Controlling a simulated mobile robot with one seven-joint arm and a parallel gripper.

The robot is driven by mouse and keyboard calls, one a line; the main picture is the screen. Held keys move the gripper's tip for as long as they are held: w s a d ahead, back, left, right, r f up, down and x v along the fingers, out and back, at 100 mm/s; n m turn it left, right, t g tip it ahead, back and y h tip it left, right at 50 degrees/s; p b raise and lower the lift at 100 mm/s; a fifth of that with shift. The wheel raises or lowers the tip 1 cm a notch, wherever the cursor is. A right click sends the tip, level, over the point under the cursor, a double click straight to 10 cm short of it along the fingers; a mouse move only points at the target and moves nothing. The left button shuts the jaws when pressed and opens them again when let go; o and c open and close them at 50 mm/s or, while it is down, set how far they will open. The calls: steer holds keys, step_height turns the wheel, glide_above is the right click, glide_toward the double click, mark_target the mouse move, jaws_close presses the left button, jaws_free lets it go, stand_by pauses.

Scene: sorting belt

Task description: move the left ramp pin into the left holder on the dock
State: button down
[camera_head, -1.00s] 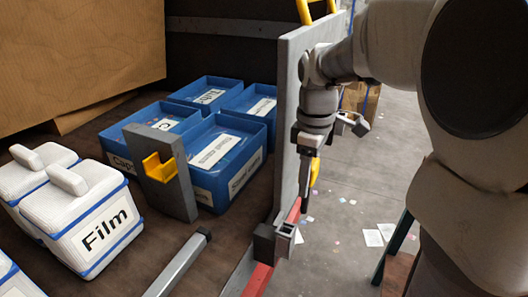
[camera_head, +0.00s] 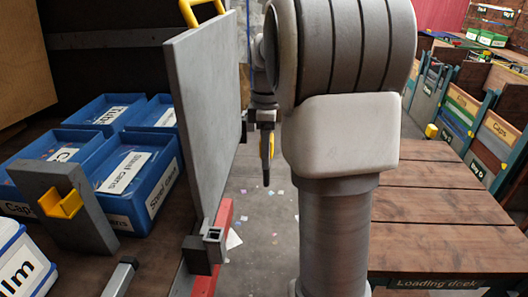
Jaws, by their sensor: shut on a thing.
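My gripper (camera_head: 263,118) hangs fingers-down in the middle of the view, left of my large arm link. It is shut on the ramp pin, a dark pin with a yellow part (camera_head: 267,150). The pin hangs upright in the air, apart from the grey square bracket (camera_head: 213,238) on the red bar at lower left. The loading dock (camera_head: 425,215) is a brown plank deck at right, partly hidden behind my arm. A small yellow piece (camera_head: 431,131) stands at its far edge; I cannot tell whether it is the left holder.
A tall grey panel (camera_head: 205,100) stands just left of my gripper. Blue bins (camera_head: 150,190) and a grey post with a yellow cradle (camera_head: 62,203) are farther left. Labelled partition bays (camera_head: 500,128) line the right. Open floor lies below the pin.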

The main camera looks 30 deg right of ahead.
steer(key=shift+r, duration=0.1)
step_height(320, 180, up, 12)
steer(key=p, duration=1)
steer(key=shift+p, duration=0.3)
